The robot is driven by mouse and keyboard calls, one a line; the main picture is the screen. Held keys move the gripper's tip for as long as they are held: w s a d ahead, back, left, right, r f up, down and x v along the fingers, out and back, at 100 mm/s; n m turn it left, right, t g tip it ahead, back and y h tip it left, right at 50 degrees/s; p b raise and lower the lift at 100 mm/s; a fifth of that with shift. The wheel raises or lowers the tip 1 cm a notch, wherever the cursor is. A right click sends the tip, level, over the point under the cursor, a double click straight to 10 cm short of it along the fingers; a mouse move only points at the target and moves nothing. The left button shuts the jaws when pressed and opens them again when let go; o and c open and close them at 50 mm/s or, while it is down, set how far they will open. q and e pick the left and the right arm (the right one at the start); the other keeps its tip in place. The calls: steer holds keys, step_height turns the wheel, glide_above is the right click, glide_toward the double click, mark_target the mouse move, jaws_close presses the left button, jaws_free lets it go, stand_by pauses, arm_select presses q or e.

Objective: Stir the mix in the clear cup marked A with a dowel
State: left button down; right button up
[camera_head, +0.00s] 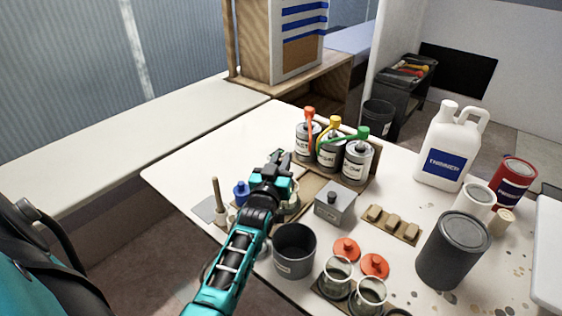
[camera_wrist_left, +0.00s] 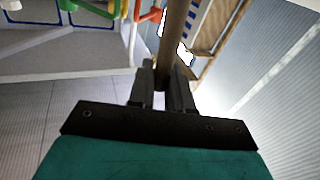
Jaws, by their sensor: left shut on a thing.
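The head view does not show the held dowel clearly. Two clear cups (camera_head: 338,271) (camera_head: 369,291) stand at the table's front edge, right of my forearm. I cannot read an A on either one. Pale vessels partly show behind my gripper, and their markings are hidden. My right gripper is not in view.
Three pump bottles (camera_head: 331,152) stand behind my gripper. A wooden stick (camera_head: 217,196) stands left of my gripper. The table's back left is clear.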

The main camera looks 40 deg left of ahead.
arm_select(q)
steer(key=shift+s+r, duration=0.15)
steer(key=shift+r, duration=1.1)
steer(key=shift+s+r, duration=0.15)
steer(key=shift+r, duration=1.1)
steer(key=shift+s+a+r, duration=0.1)
steer(key=shift+r, duration=1.35)
